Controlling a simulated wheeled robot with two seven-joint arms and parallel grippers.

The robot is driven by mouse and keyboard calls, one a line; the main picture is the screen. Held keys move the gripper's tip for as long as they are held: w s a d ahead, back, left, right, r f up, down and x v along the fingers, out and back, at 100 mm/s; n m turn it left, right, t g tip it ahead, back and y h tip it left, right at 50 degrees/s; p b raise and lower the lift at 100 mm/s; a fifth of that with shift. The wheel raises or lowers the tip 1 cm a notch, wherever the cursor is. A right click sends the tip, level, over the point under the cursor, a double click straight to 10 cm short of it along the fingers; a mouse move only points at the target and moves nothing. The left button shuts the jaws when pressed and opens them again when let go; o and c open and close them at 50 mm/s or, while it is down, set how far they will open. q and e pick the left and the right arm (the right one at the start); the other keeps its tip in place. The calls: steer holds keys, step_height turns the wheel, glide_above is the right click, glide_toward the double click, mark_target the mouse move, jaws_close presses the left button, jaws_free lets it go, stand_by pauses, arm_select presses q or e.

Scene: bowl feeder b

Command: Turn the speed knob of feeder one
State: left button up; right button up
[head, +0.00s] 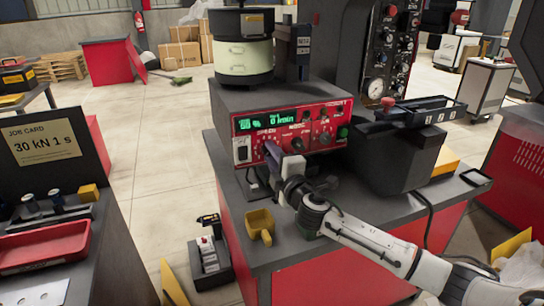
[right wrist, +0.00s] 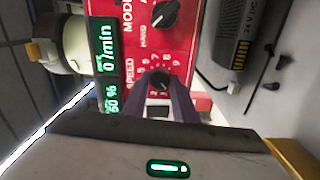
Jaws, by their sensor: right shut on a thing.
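The feeder's red control panel (head: 335,140) faces me on the bench, its green display (head: 265,122) lit. In the right wrist view the display (right wrist: 110,55) reads 60 % and 0 /min. The black speed knob (right wrist: 159,79), with SPEED and a number scale printed by it, sits between the fingertips of my right gripper (right wrist: 160,95), which is shut on it. In the head view my right gripper (head: 273,152) reaches the panel's lower left and hides the knob. A black mode knob (right wrist: 165,14) is apart from the fingers. My left gripper is out of view.
A bowl (head: 243,50) stands on the feeder. A dark grey box (head: 395,160) with a tray on top is close right of my right arm. A yellow cup (head: 261,224) stands at the bench's front left. A job card (head: 42,143) reads 30 kN 1 s.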

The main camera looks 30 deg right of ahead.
steer(key=m+p, duration=0.1)
steer(key=m, duration=1.5)
steer(key=shift+m+p, duration=0.3)
steer(key=shift+m, duration=0.1)
stand_by(0.3)
steer(key=o, duration=1)
steer(key=shift+o, duration=0.2)
